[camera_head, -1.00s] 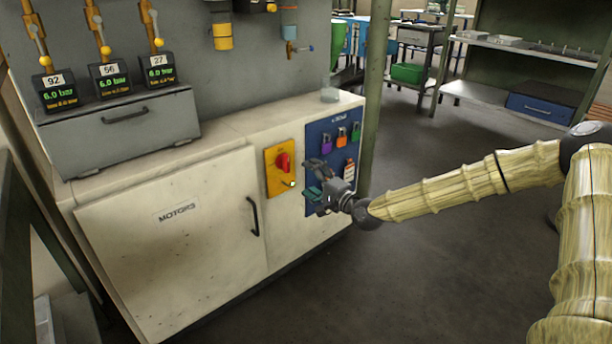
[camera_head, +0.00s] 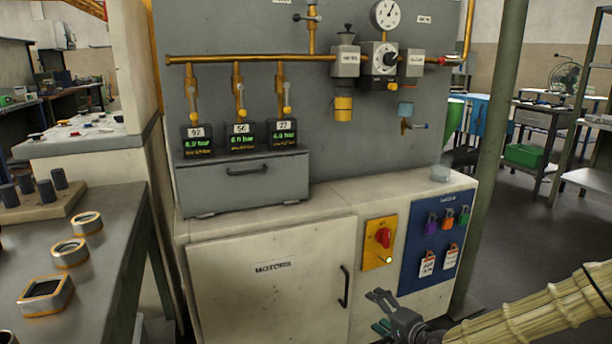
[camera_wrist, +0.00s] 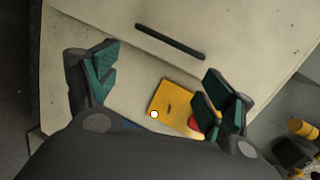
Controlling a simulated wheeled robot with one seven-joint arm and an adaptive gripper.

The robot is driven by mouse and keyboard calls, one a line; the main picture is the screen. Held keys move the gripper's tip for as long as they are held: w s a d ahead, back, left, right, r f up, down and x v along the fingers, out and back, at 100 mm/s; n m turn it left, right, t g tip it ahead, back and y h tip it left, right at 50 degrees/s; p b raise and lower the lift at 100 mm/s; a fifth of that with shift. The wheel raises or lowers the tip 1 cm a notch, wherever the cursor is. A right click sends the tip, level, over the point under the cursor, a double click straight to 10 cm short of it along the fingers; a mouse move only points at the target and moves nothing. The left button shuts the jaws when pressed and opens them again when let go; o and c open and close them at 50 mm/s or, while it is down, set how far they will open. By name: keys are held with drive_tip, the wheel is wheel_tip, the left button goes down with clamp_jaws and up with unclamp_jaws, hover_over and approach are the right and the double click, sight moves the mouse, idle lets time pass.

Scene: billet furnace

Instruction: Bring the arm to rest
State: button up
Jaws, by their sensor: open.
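My gripper (camera_head: 384,312) is at the lower right of the head view, in front of the cabinet and below the yellow switch plate. Its fingers are spread and hold nothing. In the wrist view my gripper (camera_wrist: 160,88) shows two green-padded fingers wide apart, with the cabinet front beyond them. My arm reaches in from the right edge of the head view and is partly cut off by the frame. The yellow switch plate (camera_head: 371,255) carries a red rotary switch (camera_head: 383,237) and a small lit lamp. The plate (camera_wrist: 170,98) also shows between the fingers, its red knob partly hidden by the right finger.
The white cabinet (camera_head: 230,310) marked MOTORS has a dark door handle (camera_head: 345,287). A blue board (camera_head: 418,272) with padlocks and tags is right of the switch. A workbench (camera_head: 110,255) with metal parts stands left. Open floor (camera_head: 505,225) lies right of the green post (camera_head: 497,150).

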drive_tip(key=s+a+f+n+g+h, duration=0.1)
drive_tip(key=s+a+f+n+g, duration=0.25)
drive_tip(key=s+f, duration=0.75)
drive_tip(key=s+a+f+n+g+h, duration=0.15)
drive_tip(key=s+a+f+g, duration=0.25)
drive_tip(key=s+f, duration=0.7)
drive_tip(key=s+d+f+n+g+h, duration=0.1)
drive_tip(key=s+d+n+g+h, duration=0.2)
drive_tip(key=s, duration=0.9)
drive_tip(key=s+d+f+n+g+h, duration=0.1)
drive_tip(key=s+d+f+n+g, duration=0.15)
drive_tip(key=s+d, duration=0.7)
drive_tip(key=s+a+r+p, duration=0.1)
drive_tip(key=r+p, duration=1.4)
drive_tip(key=r, duration=0.1)
drive_tip(key=s+a+r+p, duration=0.2)
drive_tip(key=r+p, duration=1.4)
drive_tip(key=shift+s+a+r, duration=0.15)
drive_tip(key=shift+a, duration=0.15)
drive_tip(key=shift+n, duration=0.25)
